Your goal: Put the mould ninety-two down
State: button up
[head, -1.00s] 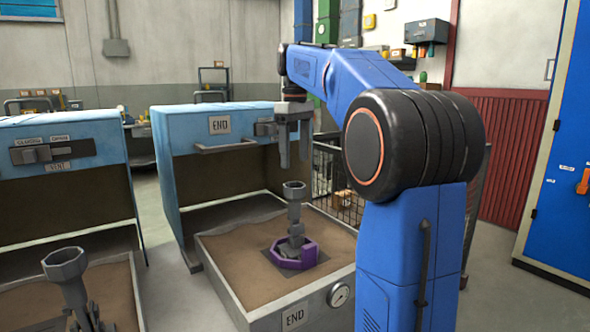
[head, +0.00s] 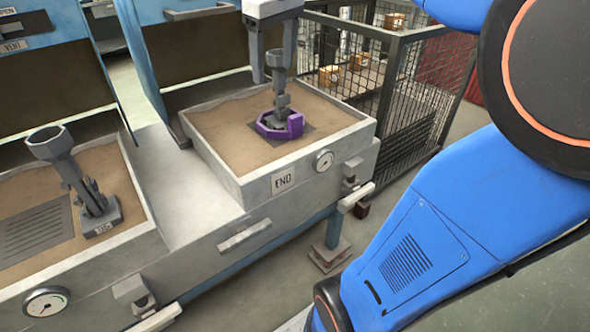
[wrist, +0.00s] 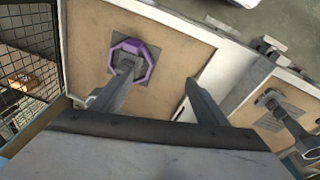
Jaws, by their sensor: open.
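A grey mould (head: 281,88) with a cup-shaped top and a narrow stem stands upright in a purple collar (head: 294,124) in the sand box marked END. In the wrist view the collar (wrist: 145,71) shows as a ring around its foot. My gripper (head: 272,76) is open at the height of the mould's top in the head view, and the mould shows between or just behind its fingers. I cannot tell whether they touch it. The gripper also shows in the wrist view (wrist: 157,82). No number is readable on this mould.
A second grey mould (head: 68,160) leans in the left sand box (head: 140,215); its foot tag is too small to read surely. A wire cage (head: 420,90) stands right of the END box (head: 225,172). Blue hoods (head: 150,15) rise behind. A pale ledge (head: 175,180) separates the boxes.

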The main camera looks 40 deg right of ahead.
jog(key=s+a+f+m+t, duration=0.1)
jog(key=s+a+f, duration=0.2)
jog(key=s+f, duration=0.6)
jog(key=s+a+f+m+t, duration=0.1)
jog(key=s+a+f, duration=0.3)
jog(key=s+f, duration=0.5)
notch_tip(320, 180, down, 4)
jog(key=shift+s+r+m+t, duration=0.1)
jog(key=shift+s+m+t, duration=0.05)
jog(key=shift+m+t, duration=0.25)
